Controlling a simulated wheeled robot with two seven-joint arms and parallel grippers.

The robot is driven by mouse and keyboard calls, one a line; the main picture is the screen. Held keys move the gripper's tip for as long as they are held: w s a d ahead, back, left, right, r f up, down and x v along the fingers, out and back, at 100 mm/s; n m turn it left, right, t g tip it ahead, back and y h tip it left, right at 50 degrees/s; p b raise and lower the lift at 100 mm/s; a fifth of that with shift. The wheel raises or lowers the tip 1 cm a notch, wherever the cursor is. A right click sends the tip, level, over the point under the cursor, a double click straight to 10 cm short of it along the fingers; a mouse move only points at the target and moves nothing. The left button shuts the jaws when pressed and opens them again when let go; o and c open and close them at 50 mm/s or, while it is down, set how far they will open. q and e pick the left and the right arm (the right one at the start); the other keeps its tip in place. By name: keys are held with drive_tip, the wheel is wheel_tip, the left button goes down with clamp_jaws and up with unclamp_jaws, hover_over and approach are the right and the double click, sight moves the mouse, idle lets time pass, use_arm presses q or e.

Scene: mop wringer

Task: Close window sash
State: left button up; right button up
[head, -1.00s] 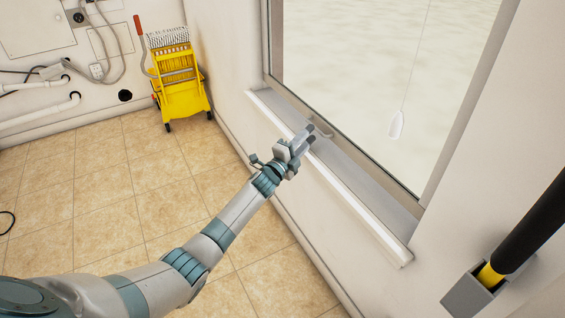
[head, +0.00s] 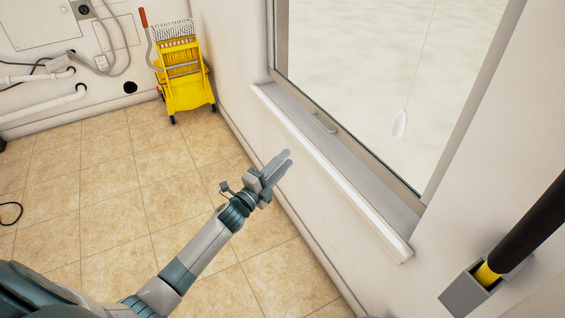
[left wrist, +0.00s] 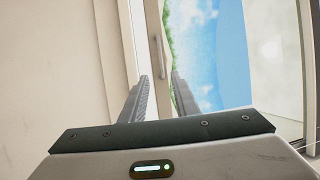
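The window sash (head: 370,158) has a grey frame and large pane; its bottom rail runs low along the white sill (head: 335,185). I cannot tell whether a thin gap remains under the rail. A small grey handle (head: 322,122) sits on the rail and also shows in the left wrist view (left wrist: 154,52). My left gripper (head: 285,158) is in front of and below the sill, apart from the handle. Its two fingers are slightly parted with nothing between them; the left wrist view shows the gap (left wrist: 160,80). My right gripper is out of view.
A yellow mop wringer bucket (head: 187,85) stands in the far corner. A black pole (head: 530,230) with a yellow end rests in a grey bracket at right. A pull cord with a white tag (head: 399,124) hangs before the pane. The tiled floor (head: 130,200) is mostly clear.

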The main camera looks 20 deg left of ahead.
use_arm(q)
drive_tip(key=shift+s, duration=0.2)
